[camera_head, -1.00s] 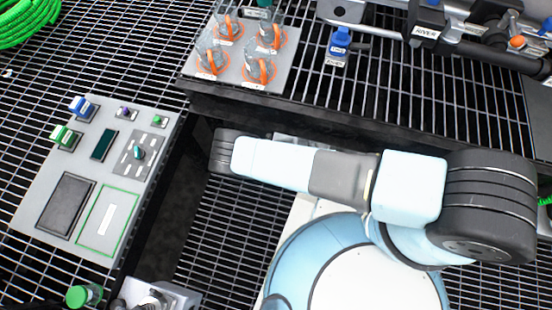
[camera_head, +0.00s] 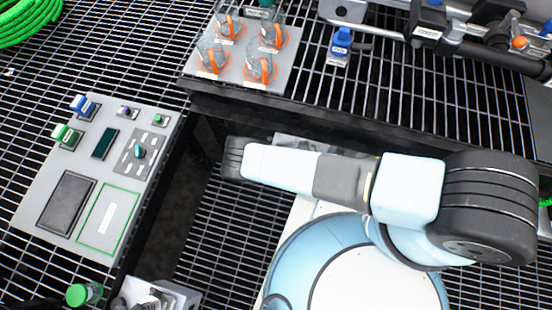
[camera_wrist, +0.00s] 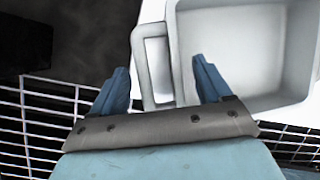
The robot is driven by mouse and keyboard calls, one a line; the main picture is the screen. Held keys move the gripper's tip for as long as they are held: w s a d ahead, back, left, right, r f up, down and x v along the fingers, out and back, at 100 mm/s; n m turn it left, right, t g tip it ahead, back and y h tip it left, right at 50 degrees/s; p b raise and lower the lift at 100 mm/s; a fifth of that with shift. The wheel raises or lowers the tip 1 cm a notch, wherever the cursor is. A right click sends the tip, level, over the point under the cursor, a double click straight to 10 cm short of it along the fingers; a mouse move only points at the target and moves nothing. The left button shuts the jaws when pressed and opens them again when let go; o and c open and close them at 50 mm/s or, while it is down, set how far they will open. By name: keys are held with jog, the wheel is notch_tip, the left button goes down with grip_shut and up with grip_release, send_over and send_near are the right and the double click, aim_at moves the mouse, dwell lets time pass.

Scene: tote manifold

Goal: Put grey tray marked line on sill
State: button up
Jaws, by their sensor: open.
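A pale grey tray (camera_wrist: 232,105) with raised walls fills the upper right of the wrist view. A loop handle (camera_wrist: 138,62) sticks out from its left side. My gripper (camera_wrist: 160,68) is open, with one blue finger on each side of the handle in the picture. I cannot tell whether the fingers touch it or are above it. No line mark shows on the visible part of the tray. In the head view my arm hides the gripper, and I cannot make out the tray or tell which surface is the sill.
A grey control panel (camera_head: 42,187) with buttons and a green-outlined rectangle lies at left. Black pipes (camera_head: 468,47) run along the upper right. The floor is open grating.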

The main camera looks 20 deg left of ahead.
jog(key=shift+r, duration=0.1)
jog(key=v, duration=1.1)
jog(key=shift+s+r, duration=0.2)
jog(key=shift+r, duration=0.15)
